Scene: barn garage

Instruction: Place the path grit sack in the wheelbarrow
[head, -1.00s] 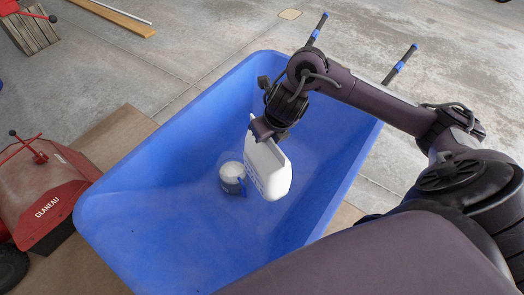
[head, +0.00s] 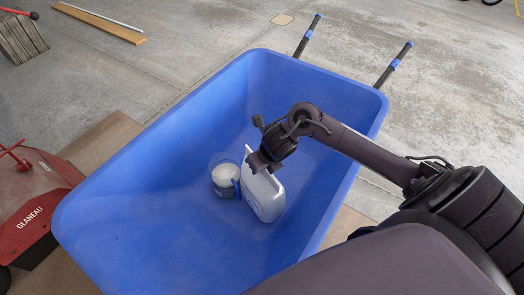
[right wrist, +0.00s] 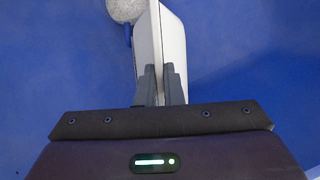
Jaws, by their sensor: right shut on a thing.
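The blue wheelbarrow (head: 125,185) fills the middle of the head view, its tray open upward. The path grit sack, a stiff-looking white pack with print on one side (head: 264,198), is upright inside the tray. It also shows edge-on in the right wrist view (right wrist: 173,40). My right gripper (head: 258,165) is shut on its top edge; the dark fingers (right wrist: 160,85) pinch it from both sides. I cannot tell whether its bottom rests on the tray floor. My left gripper is not in view.
A round tub with pale grainy contents (head: 225,178) stands in the tray close to the sack's left. A red machine (head: 30,205) is left of the wheelbarrow. The wheelbarrow's handles (head: 393,65) point away at the upper right. A plank (head: 100,22) lies on the concrete behind.

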